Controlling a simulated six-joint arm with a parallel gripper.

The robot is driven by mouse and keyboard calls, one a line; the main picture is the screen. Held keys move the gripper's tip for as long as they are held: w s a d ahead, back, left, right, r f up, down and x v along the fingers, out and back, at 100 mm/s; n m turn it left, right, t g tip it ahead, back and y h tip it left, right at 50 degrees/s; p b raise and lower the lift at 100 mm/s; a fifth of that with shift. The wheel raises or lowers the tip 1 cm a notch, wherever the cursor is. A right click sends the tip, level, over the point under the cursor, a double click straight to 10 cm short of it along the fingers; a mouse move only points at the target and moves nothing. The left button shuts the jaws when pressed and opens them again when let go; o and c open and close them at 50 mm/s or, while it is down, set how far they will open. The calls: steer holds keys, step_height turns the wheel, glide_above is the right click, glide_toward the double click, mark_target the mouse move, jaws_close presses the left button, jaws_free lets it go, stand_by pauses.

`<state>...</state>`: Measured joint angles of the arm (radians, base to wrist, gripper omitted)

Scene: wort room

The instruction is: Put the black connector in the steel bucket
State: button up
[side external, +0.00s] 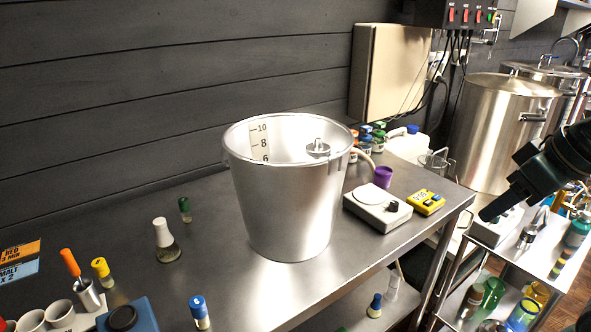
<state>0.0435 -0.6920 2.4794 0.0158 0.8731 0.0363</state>
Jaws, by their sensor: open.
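The steel bucket (285,205) stands upright on the steel bench, with volume marks inside its far wall and a metal fitting on its inner side. Its floor is hidden by the near wall. I cannot pick out the black connector for certain. A small black piece (392,206) shows at the front of the white scale, right of the bucket; it may be a knob or the connector. My gripper (489,214) is at the right, beyond the bench's right edge, pointing down and left. It is open, with nothing visible in it, and well apart from the bucket.
The white scale (372,213) and a yellow meter (426,202) sit right of the bucket. A purple cup (382,177) and several capped bottles stand behind. A flask (165,242), vials and white cups are at left. A steel cart (545,262) with bottles stands at right.

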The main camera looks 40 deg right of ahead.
steer(key=shift+s+a+n, duration=0.5)
steer(key=shift+s+a, duration=0.05)
steer(key=shift+s, duration=0.15)
steer(key=shift+o, duration=1.3)
